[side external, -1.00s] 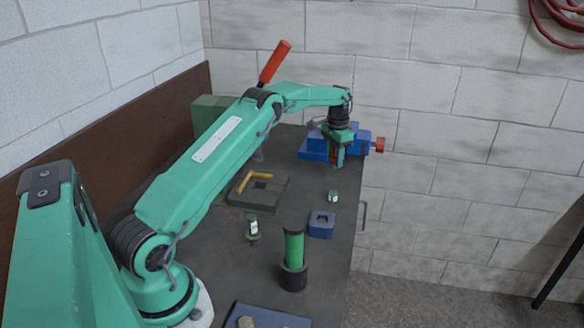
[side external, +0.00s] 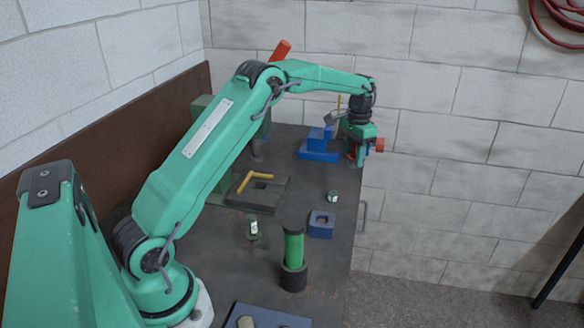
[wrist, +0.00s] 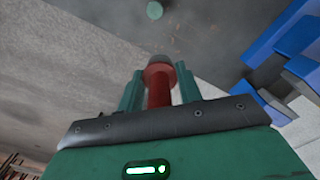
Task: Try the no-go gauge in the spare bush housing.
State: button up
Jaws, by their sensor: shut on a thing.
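My gripper (side external: 357,160) is shut on a red cylinder with a dark end, apparently the no-go gauge (wrist: 158,85), which stands between the fingers in the wrist view. In the side view my gripper is raised near the bench's right edge, beside the blue vise (side external: 317,152), and mostly hides the gauge. A blue block with a round hole (side external: 321,224) sits apart on the bench, nearer the camera. It looks like a bush housing, but I cannot tell whether it is the spare one.
A green cylinder stands in a dark holder (side external: 294,278). A dark plate (side external: 270,203) carries a yellow angled piece (side external: 243,185). Small green-and-white items (side external: 332,196) (side external: 253,228) stand on the bench. A blue tray (side external: 290,320) lies at the front.

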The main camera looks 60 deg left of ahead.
jog(key=shift+s, duration=0.1)
dwell(0.5)
jog(key=shift+s+d+r, duration=0.15)
jog(key=shift+s+d, duration=0.4)
jog(key=shift+s, duration=0.1)
send_over(322, 222)
jog(key=f, duration=0.1)
jog(key=shift+f+m, duration=0.15)
jog(key=shift+m, duration=0.15)
jog(key=shift+f, duration=0.15)
jog(key=shift+f, duration=2.35)
jog(key=shift+f, duration=0.5)
dwell(0.3)
jog(key=shift+r, duration=0.1)
dwell(0.9)
notch_tip(322, 222, up, 7)
dwell(1.1)
